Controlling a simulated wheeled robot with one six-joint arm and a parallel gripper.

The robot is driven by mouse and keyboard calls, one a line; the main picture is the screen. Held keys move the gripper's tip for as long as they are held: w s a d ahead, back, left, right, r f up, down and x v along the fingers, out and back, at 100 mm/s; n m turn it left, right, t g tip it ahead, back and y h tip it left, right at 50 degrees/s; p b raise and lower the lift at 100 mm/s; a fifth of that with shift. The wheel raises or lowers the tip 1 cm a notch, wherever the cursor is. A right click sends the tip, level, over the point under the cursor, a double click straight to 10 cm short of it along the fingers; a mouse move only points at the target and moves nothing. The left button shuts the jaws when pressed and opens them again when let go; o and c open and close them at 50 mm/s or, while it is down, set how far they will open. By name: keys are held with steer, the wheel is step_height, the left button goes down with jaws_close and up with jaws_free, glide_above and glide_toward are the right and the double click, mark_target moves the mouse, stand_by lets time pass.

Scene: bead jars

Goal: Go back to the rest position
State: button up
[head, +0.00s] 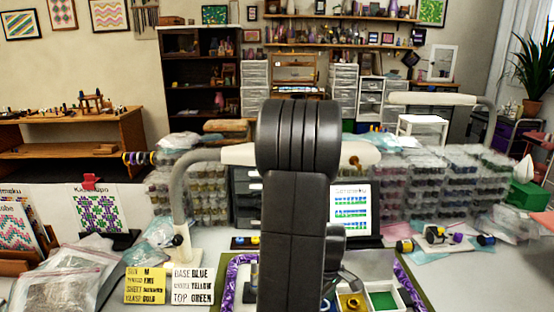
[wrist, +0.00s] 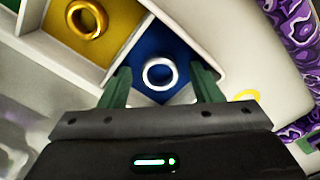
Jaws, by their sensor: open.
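My gripper (wrist: 162,82) shows in the wrist view with its two green fingers apart. A silver ring (wrist: 147,76) lies on the blue floor of a tray compartment and appears between the fingers, with nothing gripped. A gold ring (wrist: 101,20) lies in the yellow compartment beside it. The white-walled tray (wrist: 120,50) also has a green compartment at the upper left. In the head view my arm stands upright in the middle and hides part of the bench. There the gold ring (head: 352,303) and the green compartment (head: 384,300) show at the bottom; my fingers are hidden.
A purple patterned border (wrist: 290,45) lies right of the tray. A yellow arc (wrist: 246,95) shows near the right finger. In the head view, label cards (head: 168,286) and plastic bags (head: 65,280) lie left. Stacked bead boxes (head: 440,185) and a lit screen (head: 351,208) stand behind.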

steer(key=shift+r, duration=1.2)
steer(key=shift+f, duration=0.15)
